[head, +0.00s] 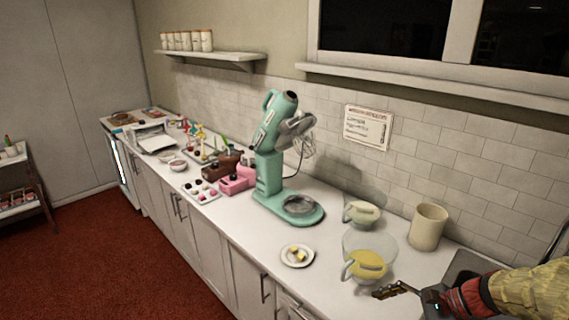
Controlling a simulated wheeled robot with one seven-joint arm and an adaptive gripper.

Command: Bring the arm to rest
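My gripper (390,291) is at the lower right in the head view, at the end of my arm with its yellowish sleeve and red cuff. Its dark and gold fingers point left, over or near the front part of the white counter (335,300). They are close to the right of a jug of yellow contents (367,265). The fingers show small and nearly edge-on, so I cannot tell whether they are open or shut. I see nothing clearly held, and I cannot tell whether they touch the counter.
Behind the jug stand a clear bowl (385,240), a second jug (361,213) and a cream canister (428,227). A small plate (297,262) with yellow pieces lies left. A teal stand mixer (270,165) stands mid-counter. A dark grey object (470,265) lies beside my arm.

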